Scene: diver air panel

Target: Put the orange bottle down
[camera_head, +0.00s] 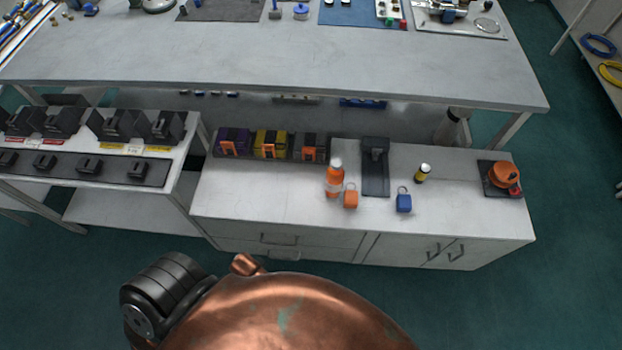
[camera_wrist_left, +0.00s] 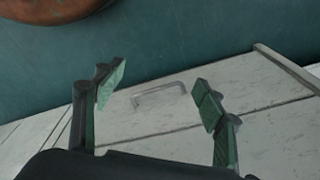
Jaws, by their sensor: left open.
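The orange bottle (camera_head: 334,180) has a white cap and stands upright on the white cabinet top (camera_head: 270,192), left of a black stand and just behind a small orange padlock-like block. No gripper touches it in the head view. My left gripper (camera_wrist_left: 158,92) shows only in the left wrist view, with its two green-padded fingers spread and nothing between them. Behind the fingers are a pale cabinet front and a bar handle (camera_wrist_left: 160,94). The bottle is not in the left wrist view. My right gripper is in neither view.
The black stand (camera_head: 375,168), orange block (camera_head: 350,197), blue block (camera_head: 404,203) and small dark-yellow bottle (camera_head: 422,173) are near the bottle. Several boxed units (camera_head: 270,145) line the back left. A grey bench (camera_head: 280,55) overhangs behind. The cabinet's front left top is clear.

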